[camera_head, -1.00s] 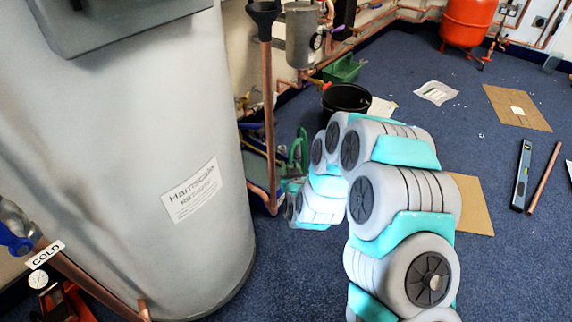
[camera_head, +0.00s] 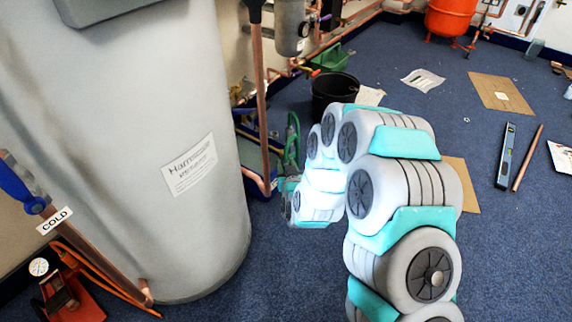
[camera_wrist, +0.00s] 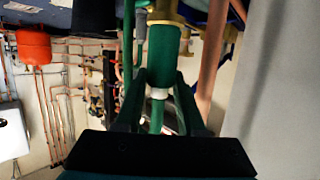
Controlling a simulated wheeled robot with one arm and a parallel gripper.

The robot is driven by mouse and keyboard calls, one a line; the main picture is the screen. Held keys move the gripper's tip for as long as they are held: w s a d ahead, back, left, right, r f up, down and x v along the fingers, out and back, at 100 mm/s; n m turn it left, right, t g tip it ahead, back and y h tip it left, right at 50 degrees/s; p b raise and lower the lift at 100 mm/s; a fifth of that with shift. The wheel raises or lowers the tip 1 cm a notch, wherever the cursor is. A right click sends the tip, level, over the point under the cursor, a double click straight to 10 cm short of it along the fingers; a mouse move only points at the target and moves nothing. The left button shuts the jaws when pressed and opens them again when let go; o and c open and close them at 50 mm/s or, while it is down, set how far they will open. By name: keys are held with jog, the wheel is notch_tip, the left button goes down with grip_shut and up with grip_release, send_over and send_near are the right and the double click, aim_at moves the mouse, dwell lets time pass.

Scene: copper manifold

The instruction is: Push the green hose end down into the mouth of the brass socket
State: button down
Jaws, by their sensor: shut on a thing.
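In the wrist view the green hose end (camera_wrist: 163,58) is a thick dark green sleeve with a pale band at its near end, where a thinner green hose (camera_wrist: 157,118) follows. My gripper (camera_wrist: 160,82) has its two dark fingers closed on either side of the sleeve. The brass socket (camera_wrist: 166,17) shows as a brass ring at the far end of the sleeve. They appear to meet there, but I cannot tell whether the end is inside the mouth. In the head view my arm hides the gripper and socket; green hose loops (camera_head: 292,140) show behind it.
A large grey cylinder (camera_head: 225,215) stands close left of my arm. An upright copper pipe (camera_head: 262,100) and a black bucket (camera_head: 333,88) are beyond. A level (camera_head: 507,155) and a copper pipe (camera_head: 527,158) lie at right. Blue floor between is mostly clear.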

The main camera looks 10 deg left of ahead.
jog(key=shift+r+p, duration=0.55)
jog(key=shift+r, duration=1.7)
